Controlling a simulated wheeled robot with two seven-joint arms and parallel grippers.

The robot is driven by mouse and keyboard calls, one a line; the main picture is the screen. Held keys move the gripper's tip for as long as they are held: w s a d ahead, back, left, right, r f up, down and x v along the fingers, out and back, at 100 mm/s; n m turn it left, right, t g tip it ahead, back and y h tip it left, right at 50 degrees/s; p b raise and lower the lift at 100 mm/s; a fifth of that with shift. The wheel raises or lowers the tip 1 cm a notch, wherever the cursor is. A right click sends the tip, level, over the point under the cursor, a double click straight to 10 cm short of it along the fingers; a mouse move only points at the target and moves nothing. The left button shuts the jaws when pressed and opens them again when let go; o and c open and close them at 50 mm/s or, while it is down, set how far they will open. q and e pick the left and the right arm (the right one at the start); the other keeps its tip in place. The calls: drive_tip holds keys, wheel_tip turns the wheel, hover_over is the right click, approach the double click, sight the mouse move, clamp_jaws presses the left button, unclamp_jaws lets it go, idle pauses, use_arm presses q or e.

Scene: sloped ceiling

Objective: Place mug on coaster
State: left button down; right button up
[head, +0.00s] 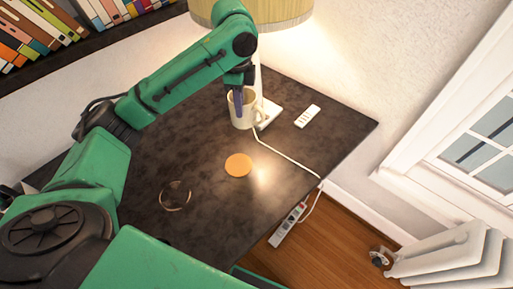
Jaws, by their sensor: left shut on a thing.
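The cream mug (241,117) is near the back of the dark table, in front of the lamp. My left gripper (239,103) points down at it, with its fingers at the mug's rim, shut on the mug. The mug looks upright, its handle towards the right. I cannot tell whether its bottom touches the table. The round orange coaster (238,165) lies flat and bare on the table, nearer to me than the mug and apart from it. My right gripper is not in view.
A lamp (268,14) stands behind the mug, its white cord (291,152) running right over the table (190,215). A white remote (307,116) lies right of the mug. A thin ring (175,196) lies left of the coaster. Books line a shelf at upper left.

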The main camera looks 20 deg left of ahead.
use_arm(q)
drive_tip(key=f, duration=0.6)
drive_tip(key=s+f+p, duration=0.1)
drive_tip(key=f, duration=1.2)
drive_tip(key=shift+s+a+f, duration=0.15)
drive_tip(key=shift+s+a, duration=0.1)
drive_tip(key=shift+a, duration=0.1)
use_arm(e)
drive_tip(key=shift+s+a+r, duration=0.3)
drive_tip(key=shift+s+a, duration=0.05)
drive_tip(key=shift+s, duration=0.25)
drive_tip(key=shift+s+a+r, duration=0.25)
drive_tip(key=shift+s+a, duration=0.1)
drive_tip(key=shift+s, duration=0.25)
use_arm(q)
drive_tip(key=shift+f, duration=0.15)
drive_tip(key=c, duration=1.3)
unclamp_jaws()
drive_tip(key=shift+o, duration=1.4)
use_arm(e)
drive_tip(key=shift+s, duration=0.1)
